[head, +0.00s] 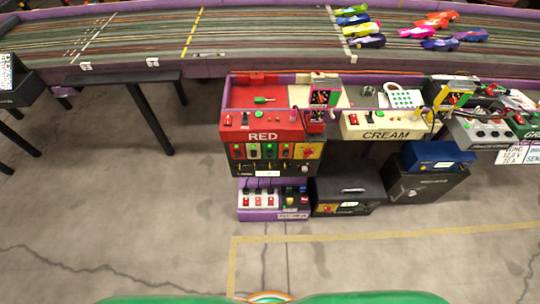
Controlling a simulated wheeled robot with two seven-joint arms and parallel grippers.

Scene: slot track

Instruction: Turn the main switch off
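No switch in the head view can be read as the main switch; the labels are too small. A black panel (273,170) under the red RED box carries a row of several coloured switches and a red knob on a yellow plate (308,151). Below it, a low purple-fronted box (262,214) holds white switch units with red parts (258,199). Beside these, on the same box, is a dark unit with yellow, green and red parts (296,198). Whether any switch is on or off cannot be made out. Neither of my grippers is in view.
The red RED box (245,136) and the CREAM box (385,134) stand along the track's near edge. A dark case (346,190), a dark cabinet (427,187) and a blue box (440,160) are to the right. Slot cars (440,44) sit on the track (270,37). The concrete floor (130,230) in front is clear.

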